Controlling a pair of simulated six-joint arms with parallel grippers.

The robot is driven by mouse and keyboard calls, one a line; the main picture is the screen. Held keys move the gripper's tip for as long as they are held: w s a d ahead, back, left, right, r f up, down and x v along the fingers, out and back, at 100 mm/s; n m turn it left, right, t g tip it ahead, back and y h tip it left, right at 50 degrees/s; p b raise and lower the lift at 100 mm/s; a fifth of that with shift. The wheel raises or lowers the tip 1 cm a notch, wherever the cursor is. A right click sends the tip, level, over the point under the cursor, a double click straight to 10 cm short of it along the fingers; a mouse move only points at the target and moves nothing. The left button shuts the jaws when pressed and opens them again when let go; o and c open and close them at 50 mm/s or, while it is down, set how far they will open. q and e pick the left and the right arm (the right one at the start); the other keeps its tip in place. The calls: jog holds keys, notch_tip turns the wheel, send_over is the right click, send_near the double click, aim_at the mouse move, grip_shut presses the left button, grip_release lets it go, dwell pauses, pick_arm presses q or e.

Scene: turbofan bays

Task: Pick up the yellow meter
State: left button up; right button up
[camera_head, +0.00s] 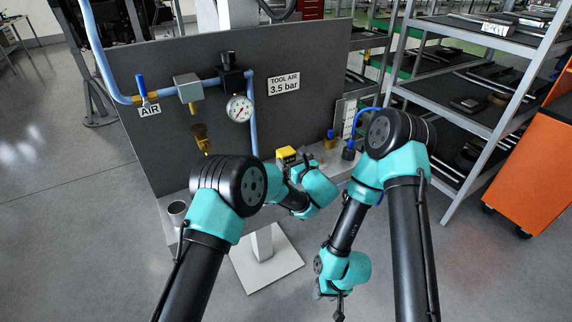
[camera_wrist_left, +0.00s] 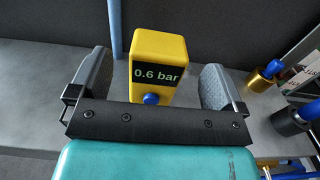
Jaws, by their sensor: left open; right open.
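The yellow meter (camera_head: 285,153) stands on the grey bench shelf in front of the dark panel. In the left wrist view the meter (camera_wrist_left: 160,48) shows a dark display reading 0.6 bar and a blue button below it. My left gripper (camera_wrist_left: 153,82) is open, with one finger on each side of the meter and gaps between. In the head view the left wrist hides the meter's lower part and most of that gripper. My right gripper (camera_head: 338,297) hangs low, away from the bench; it is open and looks empty.
The panel (camera_head: 180,60) carries blue piping, a round gauge (camera_head: 239,108) and an air sign. On the shelf, a brass and blue fitting (camera_wrist_left: 267,75) and a dark cylinder with a blue top (camera_wrist_left: 296,117) stand right of the meter. A metal cup (camera_head: 177,211) is at the left.

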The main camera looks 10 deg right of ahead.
aim_at(286, 150)
pick_arm(q)
jog(key=x, duration=0.5)
dwell(0.4)
jog(key=c, duration=1.3)
jog(key=shift+c, duration=0.2)
notch_tip(286, 150, up, 10)
dwell(0.4)
notch_tip(286, 150, down, 7)
dwell(0.3)
